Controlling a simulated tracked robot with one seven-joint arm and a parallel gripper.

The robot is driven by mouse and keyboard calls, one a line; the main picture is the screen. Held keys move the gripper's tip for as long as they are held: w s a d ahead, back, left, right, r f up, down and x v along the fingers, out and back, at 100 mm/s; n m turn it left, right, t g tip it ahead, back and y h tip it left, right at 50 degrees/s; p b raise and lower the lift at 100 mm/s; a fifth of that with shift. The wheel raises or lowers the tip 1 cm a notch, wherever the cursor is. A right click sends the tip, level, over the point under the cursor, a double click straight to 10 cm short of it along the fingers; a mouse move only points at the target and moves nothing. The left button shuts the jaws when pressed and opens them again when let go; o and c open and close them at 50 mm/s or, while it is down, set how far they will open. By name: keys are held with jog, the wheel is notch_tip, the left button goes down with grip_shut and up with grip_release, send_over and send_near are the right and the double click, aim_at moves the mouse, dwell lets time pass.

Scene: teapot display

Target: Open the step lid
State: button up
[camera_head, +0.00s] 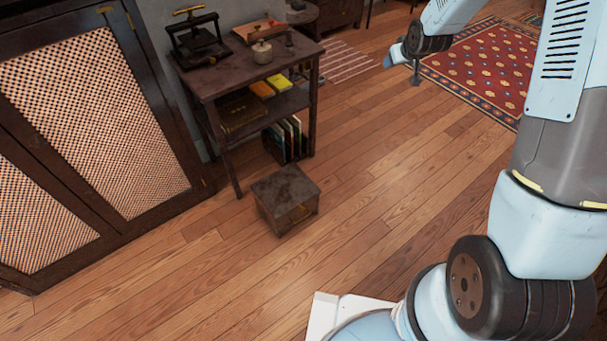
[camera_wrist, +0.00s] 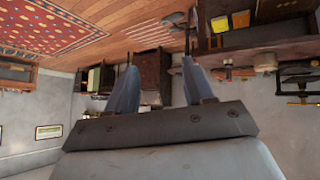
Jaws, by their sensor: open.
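The step is a small dark wooden box on the floor in the head view, in front of the side table. Its flat, worn lid (camera_head: 286,185) lies closed on top of the step body (camera_head: 296,216). My gripper (camera_wrist: 161,70) shows in the wrist view with its two blue fingers spread apart and nothing between them. In the head view the end of my arm is at the upper right, far from the step and raised above the floor. I cannot make out the step clearly in the wrist view.
A side table (camera_head: 248,68) with a press (camera_head: 197,38) and books stands behind the step. A dark cabinet with lattice doors (camera_head: 88,112) is at left. A red patterned rug (camera_head: 478,62) lies at upper right. The wooden floor (camera_head: 385,180) right of the step is clear.

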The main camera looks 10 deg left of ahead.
jog(key=a+f+n+y, duration=0.1)
jog(key=a+f, duration=0.3)
jog(key=f, duration=0.7)
jog(key=a+f+n+y, duration=0.15)
jog(key=a+f, duration=0.35)
jog(key=f, duration=0.7)
jog(key=a+f+n+y, duration=0.15)
jog(key=a+f, duration=0.25)
jog(key=f, duration=0.7)
jog(key=s+a+f+y, duration=0.1)
jog(key=s+f+y, duration=0.3)
jog(key=s+f, duration=2.45)
jog(key=w+d+x, duration=0.1)
jog(key=x, duration=1.4)
jog(key=shift+w+f, duration=0.3)
jog(key=shift+f, duration=0.05)
jog(key=shift+a, duration=0.1)
jog(key=shift+c, duration=0.4)
grip_shut()
